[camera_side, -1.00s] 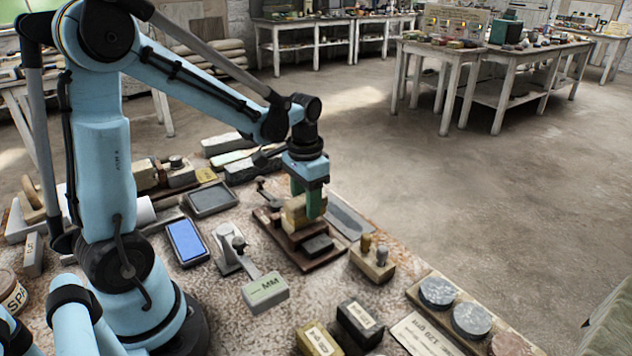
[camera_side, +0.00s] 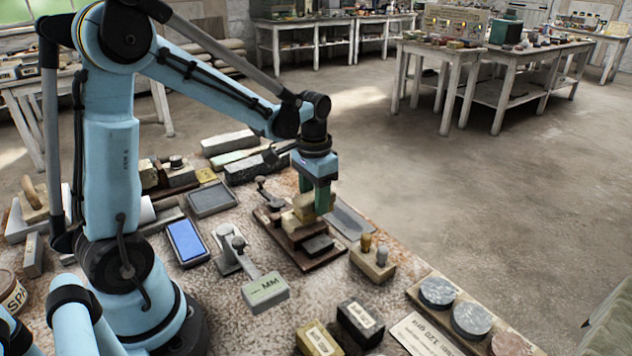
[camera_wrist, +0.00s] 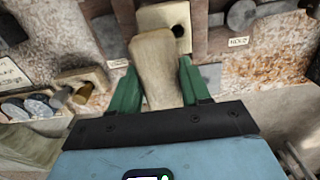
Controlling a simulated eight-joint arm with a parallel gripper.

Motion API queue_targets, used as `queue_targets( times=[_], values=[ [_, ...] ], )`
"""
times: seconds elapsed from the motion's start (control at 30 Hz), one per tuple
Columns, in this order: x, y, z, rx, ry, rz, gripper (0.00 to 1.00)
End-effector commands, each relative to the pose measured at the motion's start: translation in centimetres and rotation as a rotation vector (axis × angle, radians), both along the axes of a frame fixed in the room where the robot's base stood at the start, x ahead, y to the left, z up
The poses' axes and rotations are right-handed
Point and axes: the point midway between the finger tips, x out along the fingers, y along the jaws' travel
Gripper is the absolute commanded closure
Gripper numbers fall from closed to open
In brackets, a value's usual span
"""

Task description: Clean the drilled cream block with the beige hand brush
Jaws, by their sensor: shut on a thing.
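The beige hand brush (camera_wrist: 158,70) is between the two green fingers of my gripper (camera_wrist: 160,82) in the wrist view. The gripper is shut on it. The drilled cream block (camera_wrist: 152,17) is just beyond the brush's far end, with its dark round hole on the right. The brush end overlaps the block in this view; I cannot tell whether they touch. In the side view my gripper (camera_side: 322,197) is low over the dark wooden fixture, with the brush (camera_side: 304,203) beside the fingers above the cream block (camera_side: 297,220).
The dark wooden fixture (camera_side: 318,261) holds a grey block. A peg block (camera_side: 372,263) stands to its right, and a grey slab (camera_side: 351,220) lies behind. An MM-labelled piece (camera_side: 265,291) and a blue pad (camera_side: 186,241) are on the left. A tray of discs (camera_side: 437,291) is front right.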

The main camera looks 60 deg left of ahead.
Motion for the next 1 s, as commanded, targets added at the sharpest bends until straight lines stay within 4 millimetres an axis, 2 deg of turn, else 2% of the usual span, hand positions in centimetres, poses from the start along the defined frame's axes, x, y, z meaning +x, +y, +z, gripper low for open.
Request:
queue_targets(
  times=[0.8, 1.0],
  values=[
    [-4.2, 0.0, 0.1, 0.0, 0.0, 0.001, 0.78],
    [-4.3, 0.0, 0.0, 0.0, 0.0, 0.0, 0.78]
  ],
)
